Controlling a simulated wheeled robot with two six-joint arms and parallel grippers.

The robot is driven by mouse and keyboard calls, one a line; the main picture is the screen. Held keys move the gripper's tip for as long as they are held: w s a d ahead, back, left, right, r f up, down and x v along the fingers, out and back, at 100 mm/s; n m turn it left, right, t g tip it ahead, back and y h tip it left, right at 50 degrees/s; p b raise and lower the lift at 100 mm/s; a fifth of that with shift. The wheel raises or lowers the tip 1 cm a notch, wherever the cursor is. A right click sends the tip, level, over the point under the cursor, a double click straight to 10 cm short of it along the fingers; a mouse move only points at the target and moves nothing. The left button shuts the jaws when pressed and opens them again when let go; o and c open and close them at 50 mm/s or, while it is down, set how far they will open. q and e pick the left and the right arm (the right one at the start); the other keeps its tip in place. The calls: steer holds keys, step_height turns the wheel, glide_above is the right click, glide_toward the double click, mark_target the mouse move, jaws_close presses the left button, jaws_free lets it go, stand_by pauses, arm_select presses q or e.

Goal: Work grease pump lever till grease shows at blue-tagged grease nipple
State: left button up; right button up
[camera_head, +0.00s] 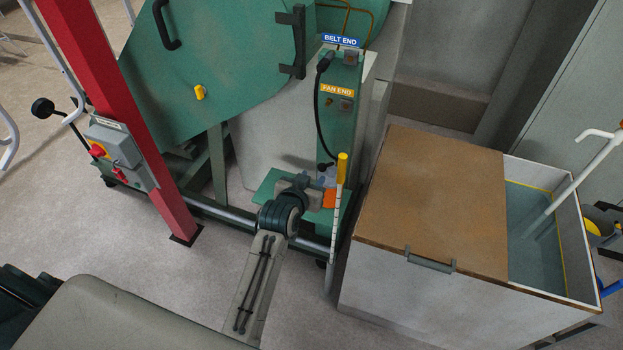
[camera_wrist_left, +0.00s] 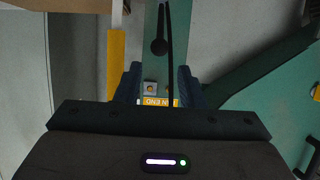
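The lever with a yellow grip (camera_head: 342,168) and a pale banded rod stands upright in front of the green panel (camera_head: 341,125). It also shows at the left of the left wrist view (camera_wrist_left: 117,65). My left gripper (camera_head: 322,182) is low in front of the panel, just left of the lever. In the wrist view its dark fingers (camera_wrist_left: 158,88) are apart with nothing held, and the lever is outside them. The blue BELT END tag (camera_head: 341,40) is at the panel top, with a fitting (camera_head: 350,59) below it. I cannot make out grease there. My right gripper is not in view.
An orange FAN END tag (camera_head: 337,90) with a fitting (camera_head: 347,104) is lower on the panel. A black hose (camera_head: 318,115) hangs beside it. A red post (camera_head: 115,120) with a switch box stands left. A brown-lidded tank (camera_head: 430,190) stands close right.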

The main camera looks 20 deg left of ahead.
mark_target(320, 171)
arm_select(q)
steer(key=b+x, duration=0.4)
steer(key=x, duration=0.1)
steer(key=b+x, duration=0.2)
steer(key=shift+f, duration=0.45)
steer(key=shift+w+d+r, duration=0.1)
steer(key=shift+w+r, duration=0.1)
steer(key=shift+w, duration=0.05)
steer(key=shift+c, duration=0.5)
steer(key=c, duration=0.4)
steer(key=shift+f, duration=0.2)
steer(key=shift+c, duration=0.2)
steer(key=s+f, duration=0.1)
steer(key=f, duration=0.1)
steer(key=s+f+b, duration=0.1)
steer(key=f, duration=0.1)
steer(key=shift+s+f, duration=0.1)
steer(key=shift+s, duration=0.2)
steer(key=shift+s+f, duration=0.15)
steer(key=shift+f, duration=0.25)
